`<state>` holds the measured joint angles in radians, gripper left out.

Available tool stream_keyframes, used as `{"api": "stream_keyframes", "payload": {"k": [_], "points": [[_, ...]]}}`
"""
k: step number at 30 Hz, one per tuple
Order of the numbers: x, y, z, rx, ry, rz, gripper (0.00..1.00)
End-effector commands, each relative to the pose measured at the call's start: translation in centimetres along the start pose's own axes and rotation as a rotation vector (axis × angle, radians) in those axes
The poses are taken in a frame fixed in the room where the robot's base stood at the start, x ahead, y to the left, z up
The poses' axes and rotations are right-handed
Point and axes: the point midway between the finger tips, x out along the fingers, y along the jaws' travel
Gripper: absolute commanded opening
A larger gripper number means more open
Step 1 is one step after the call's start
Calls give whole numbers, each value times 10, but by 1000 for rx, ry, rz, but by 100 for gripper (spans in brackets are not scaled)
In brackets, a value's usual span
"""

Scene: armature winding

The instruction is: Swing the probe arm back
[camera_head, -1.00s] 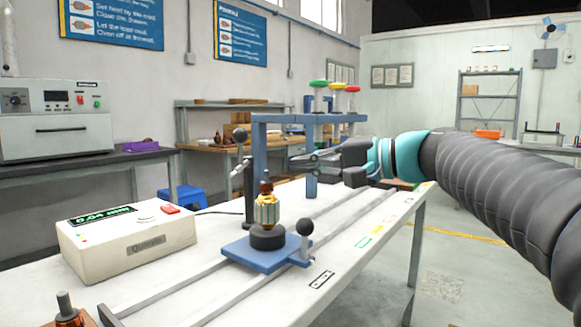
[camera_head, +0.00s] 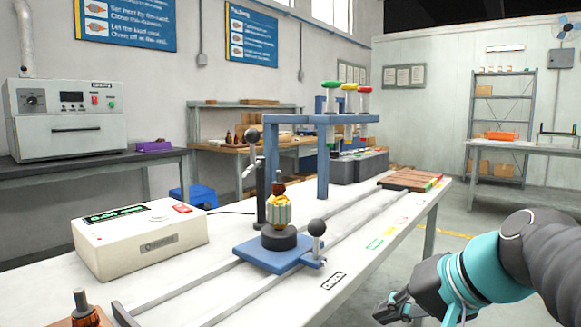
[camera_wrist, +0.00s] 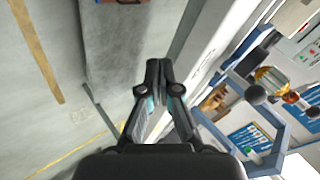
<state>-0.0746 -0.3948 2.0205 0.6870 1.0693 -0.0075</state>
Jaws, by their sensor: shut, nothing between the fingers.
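The probe arm (camera_head: 247,168) is a thin silver lever with a black ball knob (camera_head: 253,135), on a dark post (camera_head: 261,192) behind the armature. The armature (camera_head: 278,212), with copper windings, stands upright on a black round base (camera_head: 278,238) on a blue plate (camera_head: 270,256). From this angle I cannot tell whether the probe touches it. The armature also shows in the wrist view (camera_wrist: 272,82). My gripper (camera_head: 383,311) is low at the right, off the table's front edge and well apart from the probe arm. Its fingers (camera_wrist: 160,72) are together and empty.
A beige gauge box (camera_head: 138,238) with a green display stands left on the white table (camera_head: 190,292). A second lever with a black knob (camera_head: 317,228) rises from the blue plate's front. A blue frame (camera_head: 323,160) stands behind. Floor is clear right of the table.

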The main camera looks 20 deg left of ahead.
Motion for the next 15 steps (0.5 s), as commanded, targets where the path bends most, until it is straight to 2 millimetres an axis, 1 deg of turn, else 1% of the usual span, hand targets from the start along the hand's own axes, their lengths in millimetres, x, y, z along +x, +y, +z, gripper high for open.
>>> {"api": "stream_keyframes", "payload": {"k": [1, 2, 3, 5, 6, 9, 10, 12, 15], "points": [[-3, 33, 21, -29, 19, 93, 0], [-5, 51, 31, -48, 28, 148, 0], [-7, 76, 45, -73, 37, 218, 0], [-10, 108, 64, -114, 50, 316, 0], [-13, 128, 75, -139, 55, 375, 0], [-18, 168, 98, -196, 64, 493, 0], [-20, 177, 103, -212, 66, 521, 0], [-22, 193, 112, -239, 67, 572, 0], [-25, 207, 120, -264, 69, 614, 0]]}}
